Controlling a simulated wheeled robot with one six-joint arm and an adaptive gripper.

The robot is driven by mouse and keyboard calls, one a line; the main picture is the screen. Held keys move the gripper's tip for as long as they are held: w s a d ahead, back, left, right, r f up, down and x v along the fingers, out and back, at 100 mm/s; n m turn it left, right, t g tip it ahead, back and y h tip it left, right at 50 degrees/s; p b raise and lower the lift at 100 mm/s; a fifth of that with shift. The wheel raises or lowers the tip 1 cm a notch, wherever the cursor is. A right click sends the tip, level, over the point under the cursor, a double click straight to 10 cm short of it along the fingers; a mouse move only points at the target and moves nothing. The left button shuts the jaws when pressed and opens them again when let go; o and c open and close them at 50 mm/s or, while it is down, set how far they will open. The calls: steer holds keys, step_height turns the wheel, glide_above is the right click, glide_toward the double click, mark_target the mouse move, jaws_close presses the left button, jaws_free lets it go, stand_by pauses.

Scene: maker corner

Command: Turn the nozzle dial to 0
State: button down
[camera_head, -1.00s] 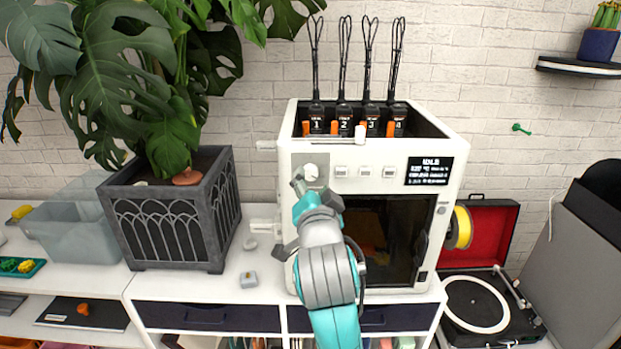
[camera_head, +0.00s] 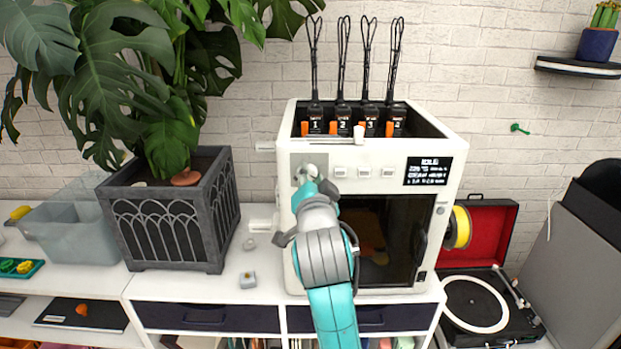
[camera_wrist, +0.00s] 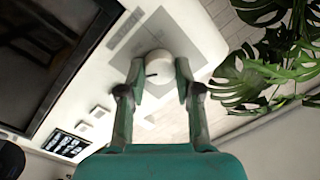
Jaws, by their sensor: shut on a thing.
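The nozzle dial (camera_wrist: 158,66) is a round white knob with a dark mark on its rim, set on a grey panel (camera_wrist: 168,38) at the upper left of the white printer's front (camera_head: 400,155). In the head view the dial (camera_head: 311,170) is partly hidden by my arm. My gripper (camera_wrist: 158,72) is at the dial, its two teal fingers on either side of it and shut on it. In the head view my gripper (camera_head: 306,181) reaches up to the panel from below.
Three small white buttons (camera_head: 364,172) and a lit display (camera_head: 429,171) lie right of the dial. A large potted plant (camera_head: 175,225) stands close on the left. A small grey block (camera_head: 248,281) lies on the white table. A turntable (camera_head: 475,303) stands at the right.

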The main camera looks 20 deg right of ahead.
steer(key=shift+n, duration=0.3)
steer(key=n, duration=1.1)
steer(key=shift+a+g, duration=0.1)
steer(key=shift+g, duration=0.3)
steer(key=n+h, duration=0.1)
steer(key=n, duration=0.4)
steer(key=shift+w, duration=0.1)
steer(key=n, duration=0.5)
steer(key=shift+a+n, duration=0.1)
steer(key=shift+n, duration=0.6)
steer(key=c, duration=0.8)
jaws_free()
